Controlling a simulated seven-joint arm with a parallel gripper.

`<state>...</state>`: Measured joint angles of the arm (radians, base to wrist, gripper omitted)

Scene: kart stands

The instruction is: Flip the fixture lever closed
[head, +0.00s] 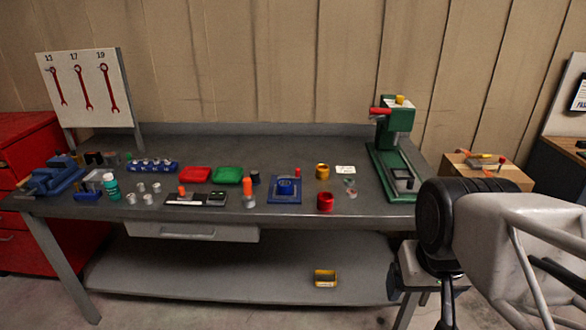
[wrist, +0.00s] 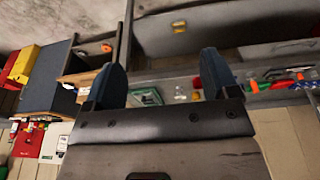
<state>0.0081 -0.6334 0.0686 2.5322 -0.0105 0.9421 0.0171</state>
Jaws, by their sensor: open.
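A blue fixture (head: 285,188) with a flat base and a round blue part in its middle sits near the bench's front edge. A small orange-red tip (head: 297,173) stands up at its back right; it may be the lever's end, but its angle is too small to tell. My gripper (wrist: 162,65) is open in the wrist view, its two dark blue fingers well apart with nothing held between them. It is away from the fixture, off the bench's right side.
A green press (head: 397,130) with a red handle stands at the bench's right. A wooden box (head: 490,174) stands beyond it. Red (head: 195,174) and green (head: 228,175) trays, a yellow cup (head: 322,171) and a red cup (head: 325,201) surround the fixture. A yellow bin (head: 325,278) is on the lower shelf.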

